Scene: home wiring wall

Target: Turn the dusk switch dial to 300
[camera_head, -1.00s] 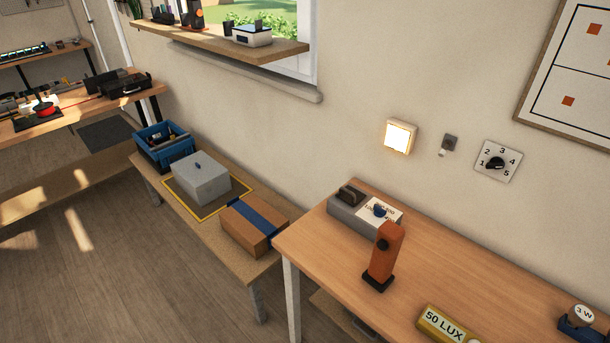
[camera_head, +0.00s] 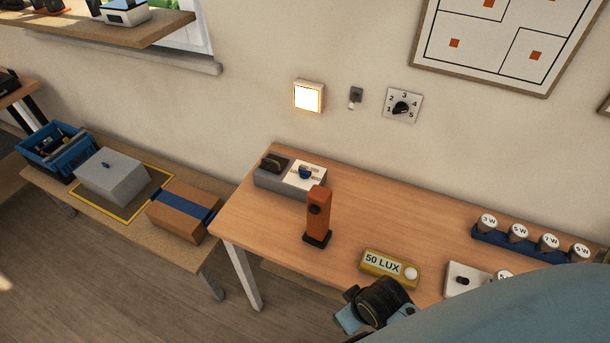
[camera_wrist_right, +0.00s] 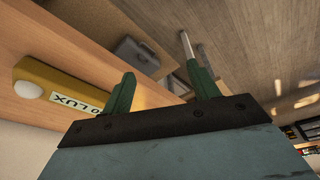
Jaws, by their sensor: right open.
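In the head view my right arm's dark wrist is near the front edge, below the meter. My left gripper is not in view.
An orange post (camera_head: 318,215) stands just in front of the grey unit. A wall lamp (camera_head: 309,96) glows beside a small sensor (camera_head: 355,96) and a 1–5 dial (camera_head: 402,106). Several labelled bulbs (camera_head: 519,233) stand in a blue rack at right. A cardboard box (camera_head: 180,210) sits on the lower bench.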

